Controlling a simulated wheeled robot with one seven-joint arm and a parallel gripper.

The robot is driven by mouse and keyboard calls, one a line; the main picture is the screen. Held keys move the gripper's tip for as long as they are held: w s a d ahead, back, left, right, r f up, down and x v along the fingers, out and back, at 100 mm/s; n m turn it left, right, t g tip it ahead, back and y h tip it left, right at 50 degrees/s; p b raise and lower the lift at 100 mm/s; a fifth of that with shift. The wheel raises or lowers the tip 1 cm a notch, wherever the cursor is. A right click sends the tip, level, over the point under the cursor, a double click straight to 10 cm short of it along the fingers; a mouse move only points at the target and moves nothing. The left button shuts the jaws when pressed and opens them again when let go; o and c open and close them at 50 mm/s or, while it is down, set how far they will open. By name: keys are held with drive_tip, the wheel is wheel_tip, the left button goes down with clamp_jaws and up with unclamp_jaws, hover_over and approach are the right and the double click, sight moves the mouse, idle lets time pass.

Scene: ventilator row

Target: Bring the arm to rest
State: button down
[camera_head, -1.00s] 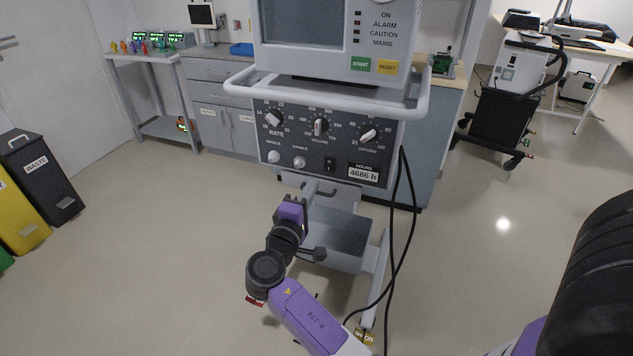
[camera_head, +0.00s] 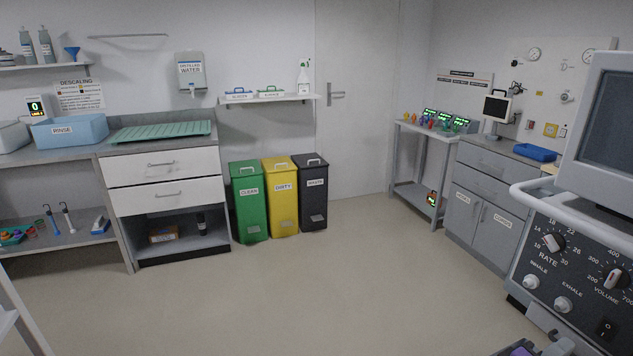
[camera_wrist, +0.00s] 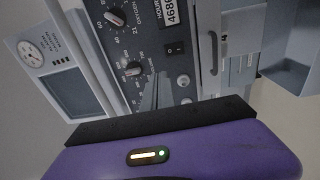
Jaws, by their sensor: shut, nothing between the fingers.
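In the wrist view, the purple housing of my gripper fills the bottom, and its grey fingers (camera_wrist: 154,96) show above the black edge, shut and empty. They point toward the control panel of the ventilator (camera_wrist: 130,50), which appears sideways behind them. In the head view, only a small purple and dark part of my arm shows at the bottom edge, below the ventilator (camera_head: 585,265) at the right. The rest of the arm is out of that view. I cannot tell the exact gap between the fingers and the panel.
Green, yellow and black bins (camera_head: 282,205) stand against the back wall. A counter with drawers (camera_head: 165,180) is at left, with a blue rinse basin (camera_head: 69,130). A grey cabinet (camera_head: 490,190) stands behind the ventilator. The middle floor (camera_head: 330,275) is clear.

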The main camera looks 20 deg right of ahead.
drive_tip(key=w+a+f+n+t+y, duration=0.2)
drive_tip(key=w+a+f+t+y, duration=0.2)
drive_tip(key=w+a+t+y, duration=0.4)
drive_tip(key=s+a+f+t+y+p, duration=0.1)
drive_tip(key=s+a+t+y, duration=0.15)
drive_tip(key=a, duration=0.45)
drive_tip(key=s+a+t+y+p, duration=0.1)
drive_tip(key=s+a+t+y, duration=0.2)
drive_tip(key=a, duration=0.4)
drive_tip(key=s+a+r+m+y+p, duration=0.1)
drive_tip(key=s+a+r, duration=0.1)
drive_tip(key=s, duration=0.6)
drive_tip(key=s+a+r+m+y+p, duration=0.1)
drive_tip(key=s+a+r+y, duration=0.1)
drive_tip(key=s+a, duration=0.3)
drive_tip(key=s+a+r+m+y+p, duration=0.1)
drive_tip(key=s+a+r, duration=0.3)
drive_tip(key=s, duration=0.8)
drive_tip(key=shift+s+a+g+y, duration=0.2)
drive_tip(key=shift+s+g+y, duration=0.15)
drive_tip(key=shift+y, duration=0.2)
